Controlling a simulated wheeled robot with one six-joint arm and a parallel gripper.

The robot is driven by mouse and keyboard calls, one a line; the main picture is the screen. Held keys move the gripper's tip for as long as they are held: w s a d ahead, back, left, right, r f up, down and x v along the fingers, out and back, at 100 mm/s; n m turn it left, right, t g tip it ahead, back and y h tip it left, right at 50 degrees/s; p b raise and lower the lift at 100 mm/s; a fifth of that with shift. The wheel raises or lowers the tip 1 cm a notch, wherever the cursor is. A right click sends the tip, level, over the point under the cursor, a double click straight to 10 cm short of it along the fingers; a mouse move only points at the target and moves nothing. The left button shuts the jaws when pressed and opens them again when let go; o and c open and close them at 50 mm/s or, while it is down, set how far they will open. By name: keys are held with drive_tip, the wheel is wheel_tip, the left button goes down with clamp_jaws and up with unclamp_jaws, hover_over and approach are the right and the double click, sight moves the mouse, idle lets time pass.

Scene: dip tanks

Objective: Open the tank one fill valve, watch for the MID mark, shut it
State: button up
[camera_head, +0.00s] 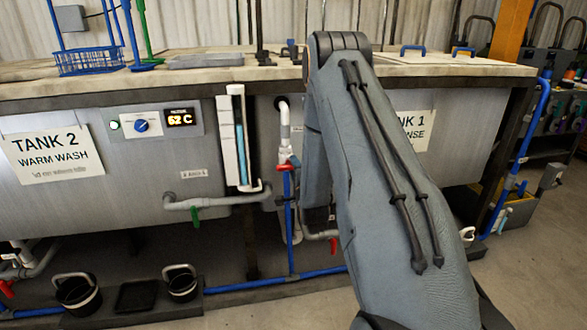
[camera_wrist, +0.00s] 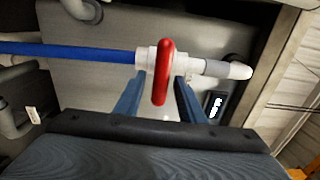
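The red-handled valve (camera_head: 287,166) sits on a vertical pipe, blue below and white above, left of tank one (camera_head: 455,135). In the wrist view its red handle (camera_wrist: 163,72) lies crosswise to the blue pipe (camera_wrist: 70,50). My gripper (camera_wrist: 158,88) is open, its two blue fingers apart on either side of the handle's lower end, with gaps visible. My arm hides the gripper in the head view and covers part of tank one's sign. A sight gauge (camera_head: 240,140) with a blue column stands between the tanks; I cannot read any marks on it.
Tank two (camera_head: 100,200) with a lit display is at left. A green-handled valve (camera_head: 195,215) and another red handle (camera_head: 333,246) are nearby. Black buckets (camera_head: 77,295) and a blue floor pipe (camera_head: 270,281) lie below. The wrist view shows a dark label (camera_wrist: 215,105) beside the valve.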

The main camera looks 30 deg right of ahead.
drive_tip(key=v, duration=0.7)
drive_tip(key=shift+r, duration=0.1)
drive_tip(key=s+a+r+n+g+y+p, duration=0.2)
drive_tip(key=s+a+r+n+g+p, duration=0.15)
drive_tip(key=a+n, duration=0.2)
drive_tip(key=s+a+r+n+g+y+p, duration=0.1)
drive_tip(key=s+a+r+n+g+p, duration=0.1)
drive_tip(key=s+a+n+g, duration=0.3)
drive_tip(key=s+a+r+n+g+p, duration=0.1)
drive_tip(key=s+a+r+n+g, duration=0.2)
drive_tip(key=s, duration=0.6)
drive_tip(key=s+a+r+n+g+y+p, duration=0.1)
drive_tip(key=s+a+r+n+g+p, duration=0.1)
drive_tip(key=s, duration=0.7)
drive_tip(key=s+a+r+n+g+y+p, duration=0.1)
drive_tip(key=s+a+r+n+g, duration=0.3)
drive_tip(key=s, duration=0.6)
drive_tip(key=a+n, duration=0.2)
drive_tip(key=a, duration=0.1)
drive_tip(key=shift+a, duration=0.3)
drive_tip(key=shift+d, duration=0.1)
drive_tip(key=shift+c, duration=0.6)
